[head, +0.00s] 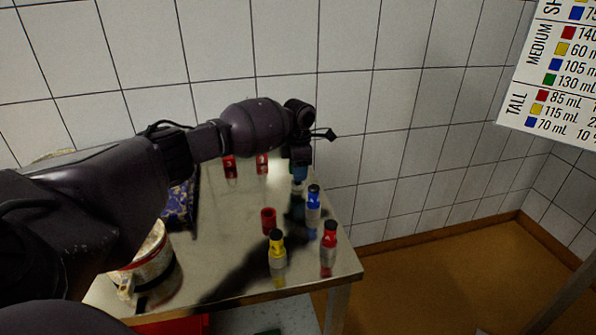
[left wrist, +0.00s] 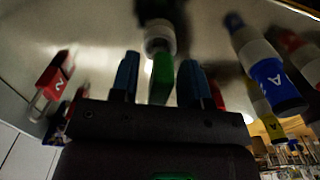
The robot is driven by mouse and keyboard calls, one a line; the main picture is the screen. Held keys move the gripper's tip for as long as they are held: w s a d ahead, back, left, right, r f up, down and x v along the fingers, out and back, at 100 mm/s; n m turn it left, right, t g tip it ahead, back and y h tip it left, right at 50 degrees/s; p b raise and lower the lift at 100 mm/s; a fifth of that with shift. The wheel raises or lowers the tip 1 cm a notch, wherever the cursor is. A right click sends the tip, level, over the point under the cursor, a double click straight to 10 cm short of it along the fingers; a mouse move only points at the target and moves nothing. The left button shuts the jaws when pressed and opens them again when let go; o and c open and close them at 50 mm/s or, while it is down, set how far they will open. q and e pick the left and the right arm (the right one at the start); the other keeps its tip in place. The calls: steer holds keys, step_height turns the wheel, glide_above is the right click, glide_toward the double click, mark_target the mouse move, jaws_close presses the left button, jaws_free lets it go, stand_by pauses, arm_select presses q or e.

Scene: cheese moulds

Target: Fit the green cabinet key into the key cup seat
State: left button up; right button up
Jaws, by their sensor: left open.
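A green piece with a pale grey lower part (left wrist: 162,78) stands between my left fingers in the left wrist view. It is the only green item among the table pieces, but its shape as a key is not clear. In the head view my left gripper (head: 299,172) points down over the table's back right part and mostly hides it. The left fingers (left wrist: 157,80) are blue, open, with one on each side of the green piece; I cannot tell whether they touch it.
Blue-banded (head: 313,203), yellow-banded (head: 277,251) and red-banded (head: 329,245) dark-capped bottles stand close by on the metal table (head: 225,262). A pot (head: 150,255) stands front left. The tiled wall is close behind.

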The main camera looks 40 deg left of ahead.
arm_select(q)
step_height(320, 180, up, 6)
steer(key=shift+f+p, duration=0.1)
steer(key=shift+p, duration=0.6)
step_height(320, 180, up, 5)
steer(key=shift+f+p, duration=0.1)
steer(key=shift+p, duration=0.45)
steer(key=shift+r, duration=0.5)
